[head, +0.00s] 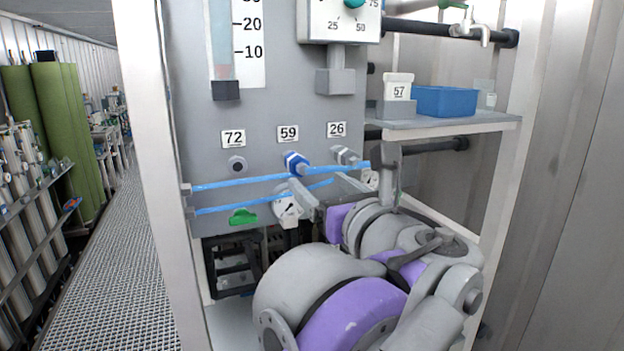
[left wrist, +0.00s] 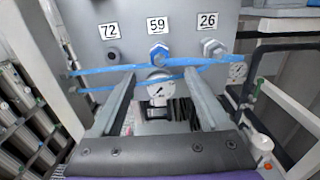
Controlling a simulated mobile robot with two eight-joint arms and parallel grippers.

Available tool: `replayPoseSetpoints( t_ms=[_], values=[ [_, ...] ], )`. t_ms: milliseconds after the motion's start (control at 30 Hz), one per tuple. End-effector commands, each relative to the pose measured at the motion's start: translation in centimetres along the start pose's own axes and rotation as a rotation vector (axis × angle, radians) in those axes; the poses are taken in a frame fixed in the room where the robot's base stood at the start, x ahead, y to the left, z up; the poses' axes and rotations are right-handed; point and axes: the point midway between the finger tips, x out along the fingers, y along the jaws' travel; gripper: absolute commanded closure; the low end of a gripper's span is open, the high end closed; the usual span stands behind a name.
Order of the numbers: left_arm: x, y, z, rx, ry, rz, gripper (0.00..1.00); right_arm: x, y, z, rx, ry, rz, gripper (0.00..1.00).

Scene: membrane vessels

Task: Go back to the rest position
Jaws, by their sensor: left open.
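My left gripper (head: 318,182) is in front of the grey panel (head: 262,110), below the labels 59 and 26. It is open. In the left wrist view its two fingers (left wrist: 160,80) stand apart with nothing held between them. Behind the gap show a round white gauge (left wrist: 159,90) and blue tubes (left wrist: 104,70). The blue fitting (head: 295,162) under label 59 is just above the fingers. I cannot tell whether the fingers touch the tubes. My right gripper is not in view.
A green valve handle (head: 243,216) is low on the panel. A shelf (head: 440,128) with a blue bin (head: 444,101) is at right. A white frame post (head: 160,170) and grated walkway (head: 115,265) lie left.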

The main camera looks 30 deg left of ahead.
Motion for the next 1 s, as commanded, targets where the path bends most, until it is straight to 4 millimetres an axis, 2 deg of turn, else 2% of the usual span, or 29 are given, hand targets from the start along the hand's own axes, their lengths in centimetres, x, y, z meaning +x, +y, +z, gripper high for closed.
replayPoseSetpoints(
  t_ms=[133, 633, 733, 767, 867, 967, 1000],
  values=[
    [-0.8, 0.0, 0.0, 0.000, 0.000, -0.001, 0.21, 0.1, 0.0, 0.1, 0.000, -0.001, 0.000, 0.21],
    [-0.9, 0.0, 0.0, 0.000, 0.000, 0.001, 0.21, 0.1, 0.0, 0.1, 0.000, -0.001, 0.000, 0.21],
    [-0.7, 0.3, -0.9, -0.024, 0.023, 0.006, 0.21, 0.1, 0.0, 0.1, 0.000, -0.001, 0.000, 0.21],
    [-0.6, 0.4, -1.6, -0.043, 0.040, 0.009, 0.21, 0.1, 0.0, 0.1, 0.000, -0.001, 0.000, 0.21],
    [0.0, 1.4, -5.9, -0.162, 0.145, 0.039, 0.21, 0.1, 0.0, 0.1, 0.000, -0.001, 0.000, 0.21],
    [0.3, 3.0, -12.6, -0.367, 0.305, 0.105, 0.21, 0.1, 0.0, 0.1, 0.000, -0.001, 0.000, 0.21],
    [0.2, 3.8, -15.6, -0.467, 0.373, 0.144, 0.21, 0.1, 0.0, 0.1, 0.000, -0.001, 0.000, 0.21]
  ],
)
